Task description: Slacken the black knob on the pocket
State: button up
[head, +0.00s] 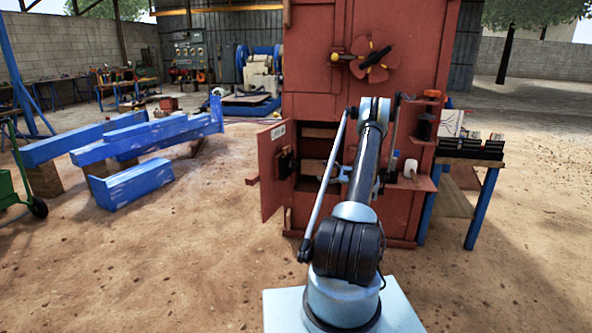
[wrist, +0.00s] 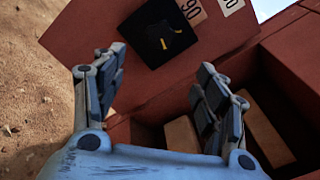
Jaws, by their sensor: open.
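The black knob (wrist: 167,38) has a yellow mark and sits on a dark square pocket (wrist: 145,50) on the red door in the wrist view. The pocket also shows as a dark shape on the open door (head: 284,163) in the head view, where the knob is too small to make out. My gripper (wrist: 162,62) is open, with its two fingers apart and nothing between them. The knob appears beyond the fingertips, between them in the picture; no contact shows. In the head view my arm hides part of the gripper.
The red crusher housing (head: 335,115) stands ahead, with an open compartment (wrist: 185,135) right of the door. A side shelf (head: 410,183) holds a white bottle. A blue-legged table (head: 480,175) stands right.

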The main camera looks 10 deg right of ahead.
aim_at(297, 166)
jog(key=x, duration=1.6)
jog(key=shift+w+a+r, duration=0.1)
jog(key=shift+w+a, duration=0.05)
jog(key=shift+a, duration=0.2)
jog(key=c, duration=1.1)
